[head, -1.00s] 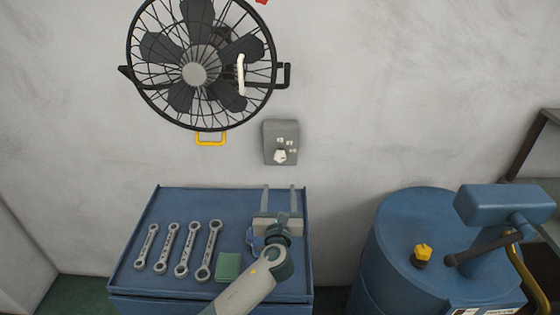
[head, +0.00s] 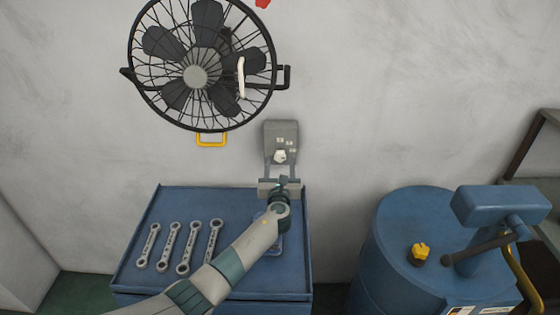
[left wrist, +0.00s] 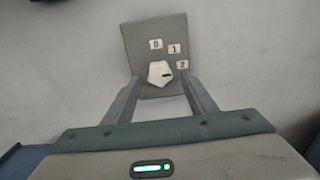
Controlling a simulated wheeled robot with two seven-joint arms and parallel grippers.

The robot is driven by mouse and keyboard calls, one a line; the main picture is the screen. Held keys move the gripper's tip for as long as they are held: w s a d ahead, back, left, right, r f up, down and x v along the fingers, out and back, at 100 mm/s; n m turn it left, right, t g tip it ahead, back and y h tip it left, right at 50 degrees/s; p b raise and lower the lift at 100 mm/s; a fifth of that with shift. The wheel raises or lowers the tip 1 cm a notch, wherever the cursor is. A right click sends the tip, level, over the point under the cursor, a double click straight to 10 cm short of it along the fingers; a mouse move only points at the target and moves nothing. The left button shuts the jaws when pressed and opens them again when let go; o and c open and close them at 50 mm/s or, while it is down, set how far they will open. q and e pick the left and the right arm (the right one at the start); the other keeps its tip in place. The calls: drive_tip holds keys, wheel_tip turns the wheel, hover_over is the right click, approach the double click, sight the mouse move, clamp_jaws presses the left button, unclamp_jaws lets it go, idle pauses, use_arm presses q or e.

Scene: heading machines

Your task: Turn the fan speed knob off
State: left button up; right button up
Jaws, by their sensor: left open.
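The fan speed knob (head: 280,157) is a small white knob low on a grey wall box (head: 281,133). In the left wrist view the knob (left wrist: 160,74) has a dark mark on its right side, nearest the label 2 (left wrist: 182,65). Labels 0 (left wrist: 155,44) and 1 (left wrist: 174,49) are above it. My left gripper (head: 282,162) is open, its fingers pointing at the wall, one on each side of the knob in the picture. I see no contact; whether the tips reach the knob's depth is unclear. My right gripper is not in view.
A caged black fan (head: 196,77) hangs on the wall, up and left of the box. Below is a blue tool top (head: 146,204) with several wrenches (head: 180,247). A blue drum (head: 385,240) stands at the right. The wall around the box is clear.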

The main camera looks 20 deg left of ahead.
use_arm(q)
drive_tip(key=shift+x, duration=1.1)
drive_tip(key=shift+c, duration=0.4)
drive_tip(key=c, duration=1)
